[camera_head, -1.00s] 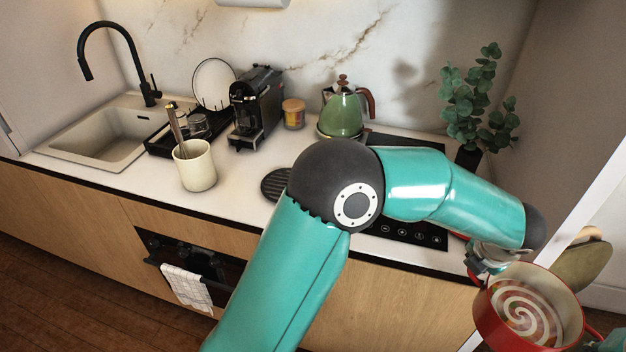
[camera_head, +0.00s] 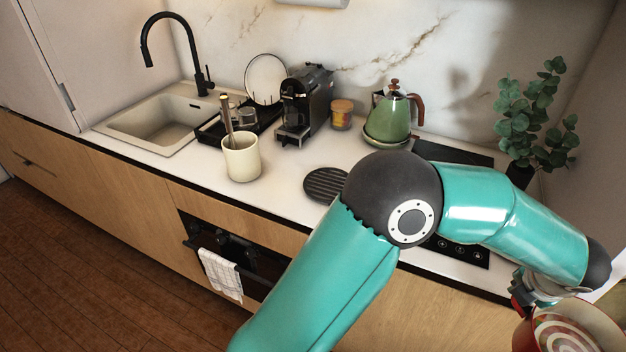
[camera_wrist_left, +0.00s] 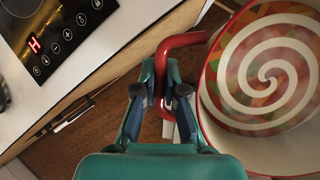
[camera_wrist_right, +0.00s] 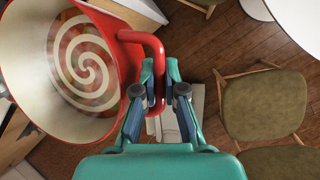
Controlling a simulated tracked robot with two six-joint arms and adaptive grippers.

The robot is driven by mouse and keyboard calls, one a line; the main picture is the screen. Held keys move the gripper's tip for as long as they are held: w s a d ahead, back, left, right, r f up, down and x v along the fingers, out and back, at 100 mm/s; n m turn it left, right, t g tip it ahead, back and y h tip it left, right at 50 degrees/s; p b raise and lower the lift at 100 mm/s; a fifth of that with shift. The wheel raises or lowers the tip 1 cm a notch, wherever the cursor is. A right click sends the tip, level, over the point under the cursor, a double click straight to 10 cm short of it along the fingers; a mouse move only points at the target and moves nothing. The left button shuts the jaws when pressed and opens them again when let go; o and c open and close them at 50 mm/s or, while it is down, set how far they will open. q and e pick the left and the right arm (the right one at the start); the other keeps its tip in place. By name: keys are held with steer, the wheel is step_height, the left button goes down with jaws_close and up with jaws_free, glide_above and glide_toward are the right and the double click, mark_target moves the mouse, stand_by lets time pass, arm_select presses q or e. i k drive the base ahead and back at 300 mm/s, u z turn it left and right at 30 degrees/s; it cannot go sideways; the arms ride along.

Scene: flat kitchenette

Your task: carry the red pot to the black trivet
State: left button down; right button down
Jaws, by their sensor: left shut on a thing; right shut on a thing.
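The red pot (camera_head: 526,334) is in the lower right corner of the head view, cut off by the frame edge, with a cream-and-red spiral inside. It also shows in the left wrist view (camera_wrist_left: 297,157) and right wrist view (camera_wrist_right: 25,55). It is held in the air in front of the counter. My left gripper (camera_wrist_left: 167,92) is shut on one red side handle. My right gripper (camera_wrist_right: 167,92) is shut on the opposite handle and is outside the head view. The black ribbed round trivet (camera_head: 322,184) lies bare on the counter, its right part hidden behind my left arm.
A cream utensil crock (camera_head: 241,160) stands left of the trivet. A coffee machine (camera_head: 303,105), jar (camera_head: 341,115) and green kettle (camera_head: 390,119) stand behind. The black cooktop (camera_wrist_left: 62,25) shows a lit red H. Chairs (camera_wrist_right: 264,105) stand on the floor near my right gripper.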

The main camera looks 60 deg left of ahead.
mark_target(330, 183)
steer(key=u, duration=0.05)
steer(key=k, duration=1.15)
steer(key=u, duration=1.2)
steer(key=i, duration=1.6)
steer(key=u, duration=0.1)
